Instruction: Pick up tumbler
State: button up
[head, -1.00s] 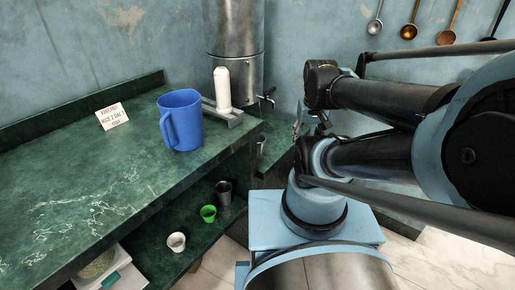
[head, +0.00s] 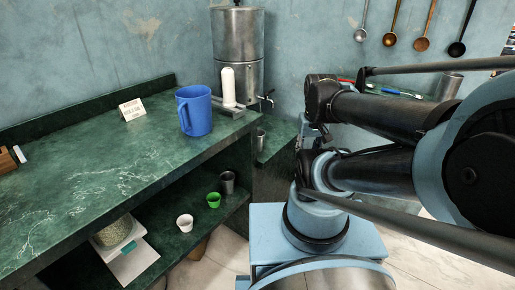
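Several cups could be the tumbler, and I cannot tell which is meant. A dark metal tumbler (head: 228,183) stands upright on the lower shelf, beside a small green cup (head: 213,200) and a white cup (head: 185,223). Another metal tumbler (head: 260,138) is partly visible below the tap of the steel dispenser. A larger metal vessel (head: 448,86) stands at the back right, partly behind my arm. My folded arm fills the right side. I cannot make out my gripper's fingers, and no cup is visibly held.
A blue mug (head: 194,110) stands on the green counter (head: 110,160), near a white cylinder (head: 228,86) and the steel dispenser (head: 238,60). A small sign (head: 132,110) stands farther left. Ladles (head: 421,44) hang on the wall. Pale floor shows below the shelf.

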aim_at(262, 133)
jog(key=u, duration=2.05)
jog(key=k, duration=1.85)
jog(key=z, duration=0.95)
jog(key=i, duration=1)
